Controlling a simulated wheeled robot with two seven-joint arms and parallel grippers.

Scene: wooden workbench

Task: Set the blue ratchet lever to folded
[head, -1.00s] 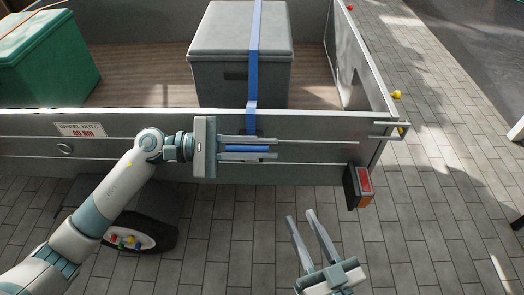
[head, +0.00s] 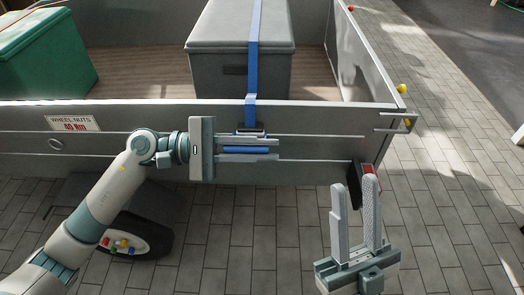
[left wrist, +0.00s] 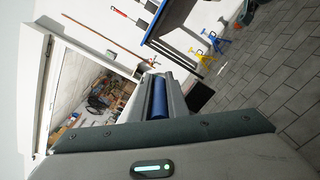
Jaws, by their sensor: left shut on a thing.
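The blue strap (head: 254,60) runs over the grey box and down to a dark ratchet (head: 251,130) at the trailer's side panel. The blue ratchet lever (head: 238,150) lies between the fingers of my left gripper (head: 278,149), which is shut on it in front of the panel. The fingers partly hide the lever and ratchet, so the lever's angle is hard to tell. In the left wrist view, the blue lever (left wrist: 158,98) shows between the grey fingers. My right gripper (head: 353,184) is open and empty, fingers pointing up, below and right of the ratchet.
The grey box (head: 215,75) and a green crate (head: 40,55) stand on the trailer bed. The side panel (head: 310,165) is in front of them. A tail light (head: 367,178) is at the trailer's corner, close behind my right gripper.

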